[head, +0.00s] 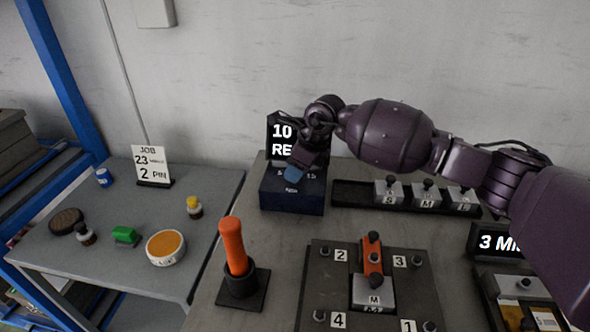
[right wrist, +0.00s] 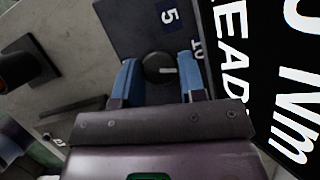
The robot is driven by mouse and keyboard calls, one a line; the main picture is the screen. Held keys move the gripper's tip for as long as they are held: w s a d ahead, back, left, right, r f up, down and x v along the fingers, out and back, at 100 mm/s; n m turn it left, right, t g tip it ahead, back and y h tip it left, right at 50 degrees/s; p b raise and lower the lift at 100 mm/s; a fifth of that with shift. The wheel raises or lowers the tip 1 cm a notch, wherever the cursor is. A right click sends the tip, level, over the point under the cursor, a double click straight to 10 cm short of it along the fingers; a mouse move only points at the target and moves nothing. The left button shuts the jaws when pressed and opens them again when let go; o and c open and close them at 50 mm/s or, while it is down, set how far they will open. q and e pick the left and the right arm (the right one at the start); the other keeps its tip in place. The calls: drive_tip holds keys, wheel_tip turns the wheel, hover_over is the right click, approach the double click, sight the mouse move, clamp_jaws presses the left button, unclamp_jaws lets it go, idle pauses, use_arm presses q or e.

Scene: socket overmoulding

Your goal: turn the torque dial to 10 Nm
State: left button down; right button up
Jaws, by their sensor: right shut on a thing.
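The torque dial (right wrist: 158,68) is a dark round knob with a white pointer mark on a dark blue box (right wrist: 135,25). The box stands near the wall in the head view (head: 291,200). The pointer lies to the right in the wrist view, toward the side of the "10" label; a "5" label is above. My right gripper (right wrist: 159,82) is shut on the dial, a blue finger on each side. In the head view the gripper (head: 300,165) hides the dial. The display (head: 281,138) shows "10" and "RE"; the wrist view shows "Nm" and "READ". My left gripper is not in view.
An orange-handled tool (head: 232,245) stands in a black holder in front of the box. A black rail (head: 350,192) with blocks marked S, M and L is to the right. A numbered fixture plate (head: 330,285) lies in front. A side table (head: 90,260) holds small containers.

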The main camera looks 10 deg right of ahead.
drive_tip(key=shift+w+n+g+b, duration=0.1)
drive_tip(key=shift+n+g+b, duration=0.45)
drive_tip(key=shift+n, duration=1.25)
